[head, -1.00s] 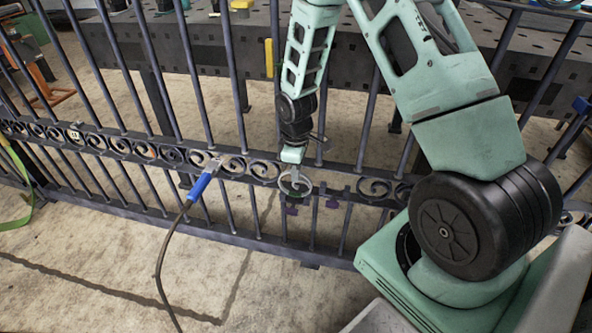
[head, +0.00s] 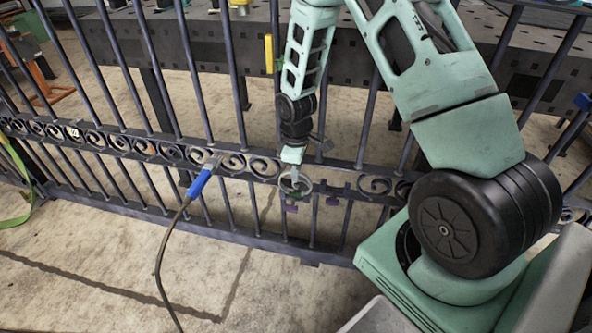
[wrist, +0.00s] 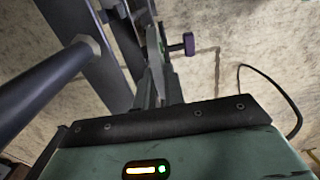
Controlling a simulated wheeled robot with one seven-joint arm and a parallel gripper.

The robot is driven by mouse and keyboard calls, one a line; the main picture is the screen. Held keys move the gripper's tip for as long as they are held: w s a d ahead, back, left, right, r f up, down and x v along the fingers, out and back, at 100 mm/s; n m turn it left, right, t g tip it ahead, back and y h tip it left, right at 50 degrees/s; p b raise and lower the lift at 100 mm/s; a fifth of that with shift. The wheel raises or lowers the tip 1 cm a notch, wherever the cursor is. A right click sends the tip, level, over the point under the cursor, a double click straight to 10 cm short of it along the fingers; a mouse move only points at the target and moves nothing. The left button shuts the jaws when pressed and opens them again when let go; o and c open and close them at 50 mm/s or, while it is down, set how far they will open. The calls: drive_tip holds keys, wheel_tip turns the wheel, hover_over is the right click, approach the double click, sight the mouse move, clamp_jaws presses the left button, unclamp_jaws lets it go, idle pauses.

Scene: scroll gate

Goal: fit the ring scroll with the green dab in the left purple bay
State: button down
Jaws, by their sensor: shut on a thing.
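The ring hangs at the gate's scroll band, just above a purple tab (head: 291,208). A second purple piece (head: 332,201) sits to its right. I cannot tell whether the ring is inside the left bay or in front of it. In the wrist view a purple tab (wrist: 189,44) sticks out right of the fingers, and the held ring shows only as a thin edge-on grey strip (wrist: 156,62).
The dark iron gate (head: 240,237) runs across the view, with fixed scrolls (head: 233,163) left of the gap and another scroll (head: 375,184) right of it. A perforated table stands behind.

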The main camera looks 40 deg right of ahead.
drive_tip(key=shift+f, duration=0.5)
idle(0.3)
drive_tip(key=c, duration=1.4)
unclamp_jaws()
wheel_tip(320, 180, up, 18)
drive_tip(key=p, duration=0.4)
drive_tip(key=shift+f+p, duration=0.25)
drive_tip(key=shift+p, duration=0.1)
